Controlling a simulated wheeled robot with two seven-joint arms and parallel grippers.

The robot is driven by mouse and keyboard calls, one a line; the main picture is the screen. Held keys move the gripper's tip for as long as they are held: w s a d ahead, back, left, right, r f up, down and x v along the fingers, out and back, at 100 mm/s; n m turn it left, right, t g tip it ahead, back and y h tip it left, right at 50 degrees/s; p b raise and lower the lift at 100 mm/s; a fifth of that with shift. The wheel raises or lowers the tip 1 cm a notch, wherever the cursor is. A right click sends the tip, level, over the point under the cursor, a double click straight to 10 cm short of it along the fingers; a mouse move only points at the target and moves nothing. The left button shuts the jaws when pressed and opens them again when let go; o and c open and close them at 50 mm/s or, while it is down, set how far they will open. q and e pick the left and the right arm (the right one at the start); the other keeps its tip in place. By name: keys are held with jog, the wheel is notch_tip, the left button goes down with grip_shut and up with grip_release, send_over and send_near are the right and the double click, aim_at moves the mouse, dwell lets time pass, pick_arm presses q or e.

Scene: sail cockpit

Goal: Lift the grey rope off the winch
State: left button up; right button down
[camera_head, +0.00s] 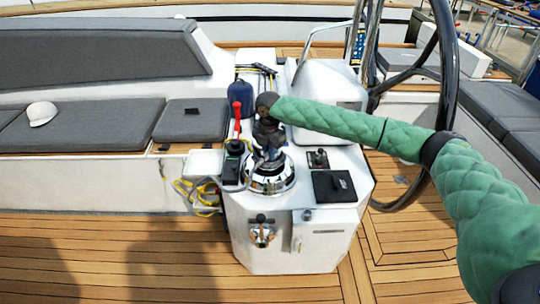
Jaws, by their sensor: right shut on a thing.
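The chrome winch (270,178) stands on top of the white console, its wide shiny base in clear view. My right arm, in a green quilted sleeve, comes in from the right. Its dark gripper (268,148) points down directly over the winch and covers its top. The gripper is shut on the grey rope, which is small and hard to make out between the dark fingers and the drum. I cannot tell whether the rope still touches the winch. My left gripper is not in view.
The white console (335,215) carries a black panel (333,186), a red-handled tool (237,112) and a blue bag (241,97). Yellow rope (199,194) hangs at its left side. A dark steering wheel (448,75) stands right, behind my arm. A white cap (41,113) lies on the grey bench.

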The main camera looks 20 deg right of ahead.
jog(key=shift+r+p, duration=1.65)
jog(key=shift+r, duration=0.4)
jog(key=shift+r+p, duration=1.95)
jog(key=shift+r, duration=0.15)
jog(key=shift+r+p, duration=1.8)
jog(key=shift+r, duration=0.25)
